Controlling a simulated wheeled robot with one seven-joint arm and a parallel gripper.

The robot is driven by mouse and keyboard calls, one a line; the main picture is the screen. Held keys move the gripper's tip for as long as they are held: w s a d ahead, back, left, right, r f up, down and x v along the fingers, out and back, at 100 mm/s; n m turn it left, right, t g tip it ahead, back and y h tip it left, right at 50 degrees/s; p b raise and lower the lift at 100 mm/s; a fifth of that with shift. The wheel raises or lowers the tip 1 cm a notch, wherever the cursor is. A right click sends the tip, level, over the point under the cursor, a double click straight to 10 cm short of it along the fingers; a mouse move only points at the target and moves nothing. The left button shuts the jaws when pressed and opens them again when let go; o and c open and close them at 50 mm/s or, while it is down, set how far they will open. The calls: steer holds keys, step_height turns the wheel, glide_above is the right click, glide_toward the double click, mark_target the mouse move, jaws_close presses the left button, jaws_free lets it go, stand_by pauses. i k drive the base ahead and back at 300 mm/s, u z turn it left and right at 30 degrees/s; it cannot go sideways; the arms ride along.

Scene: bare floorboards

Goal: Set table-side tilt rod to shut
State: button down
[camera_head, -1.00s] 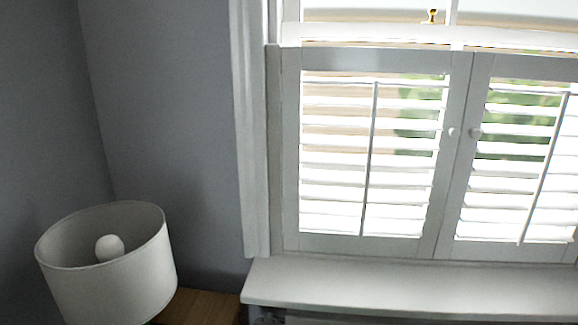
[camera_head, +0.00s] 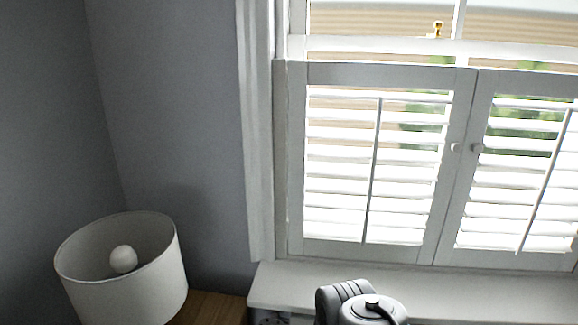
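The table-side tilt rod (camera_head: 374,170) is a thin upright bar on the left shutter panel (camera_head: 296,160), the panel nearer the lamp and wooden table. The white slats behind it are open, with bright daylight and bits of green showing between them. A second tilt rod (camera_head: 545,182) runs down the right shutter panel. A grey and black part of my arm shows at the bottom edge, in front of the sill. My gripper's fingers are not in view.
A white drum lamp (camera_head: 128,285) stands at lower left on a wooden table (camera_head: 212,308). The white window sill (camera_head: 460,292) juts out below the shutters. The space before the left panel looks clear.

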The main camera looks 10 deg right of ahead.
mark_target(568, 114)
steer(key=z, duration=0.55)
steer(key=k, duration=0.65)
steer(key=z, duration=1.4)
steer(key=i, duration=1.65)
steer(key=u, duration=1)
steer(key=k, duration=0.85)
steer(key=u, duration=0.75)
